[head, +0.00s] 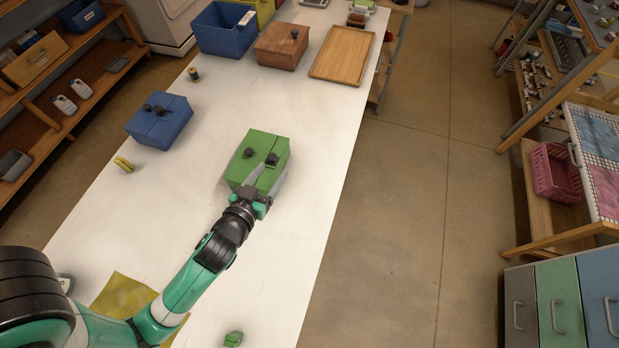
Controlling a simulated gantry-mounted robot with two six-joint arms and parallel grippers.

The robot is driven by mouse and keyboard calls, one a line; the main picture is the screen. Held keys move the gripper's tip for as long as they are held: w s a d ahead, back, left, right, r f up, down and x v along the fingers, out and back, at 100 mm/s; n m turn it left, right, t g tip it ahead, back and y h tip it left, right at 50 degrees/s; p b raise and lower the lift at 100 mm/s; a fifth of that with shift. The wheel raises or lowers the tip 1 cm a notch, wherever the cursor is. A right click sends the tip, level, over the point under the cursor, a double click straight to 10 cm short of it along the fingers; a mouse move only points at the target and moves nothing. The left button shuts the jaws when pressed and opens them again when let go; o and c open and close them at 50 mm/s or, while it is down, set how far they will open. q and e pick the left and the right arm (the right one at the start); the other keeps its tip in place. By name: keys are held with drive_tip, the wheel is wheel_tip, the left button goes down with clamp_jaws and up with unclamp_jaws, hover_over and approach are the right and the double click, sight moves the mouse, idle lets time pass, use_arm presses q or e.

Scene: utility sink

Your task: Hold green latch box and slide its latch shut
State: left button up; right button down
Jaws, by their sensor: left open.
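The green latch box (266,147) stands on the white table, a little right of the middle of its width. Two dark knobs, the latch parts (271,159), show on its top. Whether the latch is shut is too small to tell. My left gripper (264,184) is open at the near side of the green box, its fingers at or over the box's near edge. I cannot tell whether they touch it. The gripper hides part of the box's near side. My right gripper is not in view.
A blue latch box (159,121) stands to the left on the white table (200,190). A brown box (282,48), a blue bin (222,30) and a wooden tray (342,55) are at the far end. A small green object (233,339) lies near the front.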

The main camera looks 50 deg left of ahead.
use_arm(q)
drive_tip(key=g+p, duration=0.1)
approach(270, 160)
drive_tip(key=x, duration=1.1)
drive_tip(key=shift+w, duration=0.2)
clamp_jaws()
idle(1.0)
